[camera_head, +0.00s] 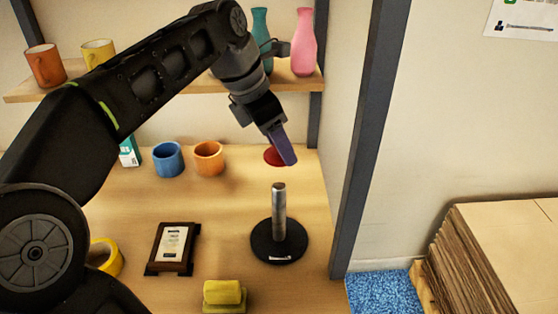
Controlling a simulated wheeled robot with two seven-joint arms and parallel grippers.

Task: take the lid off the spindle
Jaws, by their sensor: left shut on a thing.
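The spindle is a short metal post (279,212) standing upright on a round black base (264,246) on the wooden table. My left gripper (280,147) is above and behind the top of the post in the picture, pointing down. It is shut on the red lid (271,156), a small round disc partly hidden behind the purple-grey finger. The lid is apart from the post, with a gap between them in the picture. My right gripper is not in view.
A blue cup (168,160) and an orange cup (209,158) stand behind left. A framed plaque (173,248), yellow tape roll (107,257) and yellow block (223,293) lie in front. A shelf (185,83) holds mugs and vases. A dark upright (366,150) bounds the right.

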